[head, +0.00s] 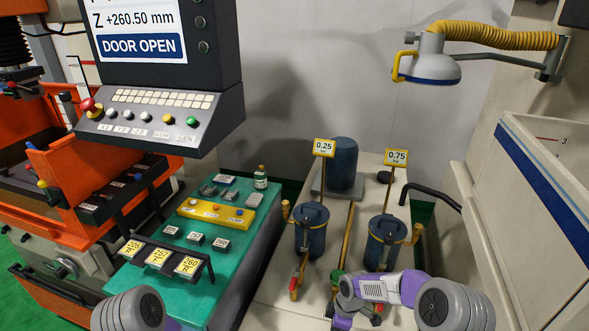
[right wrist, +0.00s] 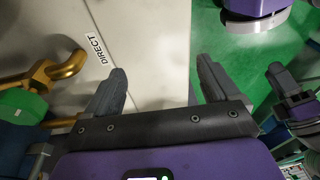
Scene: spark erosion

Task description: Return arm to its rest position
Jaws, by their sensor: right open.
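My right arm (head: 385,288) comes in from the lower right of the head view, bent, with its wrist low in front of the two blue filter pots. In the right wrist view my right gripper (right wrist: 158,75) is open, its two grey fingers wide apart with nothing between them. Beyond the fingers lie a pale cabinet surface and green floor. Of my left arm, only a grey rounded link (head: 130,310) shows at the bottom left of the head view. A grey and purple part (right wrist: 290,100) at the right of the wrist view looks like my left gripper, partly cut off.
Near my right wrist are a green knob (right wrist: 22,105), a brass pipe (right wrist: 48,74) and the blue pots (head: 312,232) (head: 383,245). A teal bench (head: 235,235) with a tag rack stands left. A white machine wall (head: 540,215) rises at right.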

